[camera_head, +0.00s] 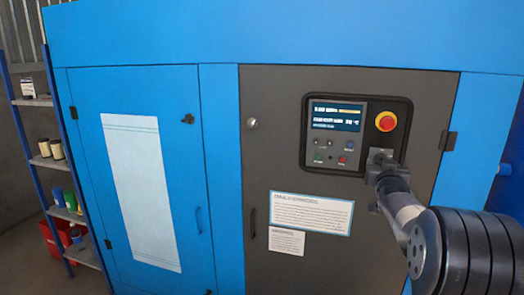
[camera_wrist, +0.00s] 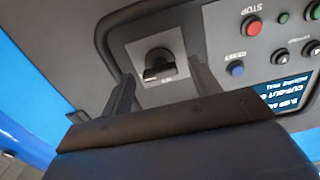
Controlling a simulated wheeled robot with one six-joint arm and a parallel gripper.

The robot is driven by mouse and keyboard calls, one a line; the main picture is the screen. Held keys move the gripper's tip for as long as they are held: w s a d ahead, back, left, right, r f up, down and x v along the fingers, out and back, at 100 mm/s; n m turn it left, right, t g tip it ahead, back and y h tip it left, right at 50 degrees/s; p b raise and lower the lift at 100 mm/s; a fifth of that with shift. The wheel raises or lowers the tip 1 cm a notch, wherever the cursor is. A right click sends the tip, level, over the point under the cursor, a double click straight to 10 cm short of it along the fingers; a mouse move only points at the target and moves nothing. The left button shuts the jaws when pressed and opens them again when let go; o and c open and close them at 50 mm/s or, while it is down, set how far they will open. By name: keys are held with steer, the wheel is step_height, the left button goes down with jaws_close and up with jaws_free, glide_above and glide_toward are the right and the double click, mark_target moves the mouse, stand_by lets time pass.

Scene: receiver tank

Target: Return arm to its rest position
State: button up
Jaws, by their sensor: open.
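My gripper (camera_head: 380,158) is at the lower right of the control panel (camera_head: 322,157) in the head view, just below the red emergency stop button (camera_head: 385,121). In the wrist view my gripper (camera_wrist: 160,73) is open, with one finger on each side of a black rotary switch (camera_wrist: 158,60) on a grey plate. Nothing is seen clamped between the fingers. I cannot tell whether the fingertips touch the panel. The switch is hidden behind my gripper in the head view. My arm reaches in from the lower right.
The panel is on a dark grey door (camera_head: 255,180) of a blue cabinet, with a handle and two notices (camera_head: 311,213). A blue door (camera_head: 185,220) is to its left. A shelf rack (camera_head: 40,103) with containers stands at the far left. The wrist view shows the panel upside down.

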stand_by(0.4)
steer(key=s+a+n+p, duration=0.2)
steer(key=s+n+p, duration=0.5)
steer(key=n, duration=0.4)
steer(key=shift+s+a+n, duration=0.15)
steer(key=shift+s+n, duration=0.25)
steer(key=shift+s, duration=0.1)
stand_by(2.2)
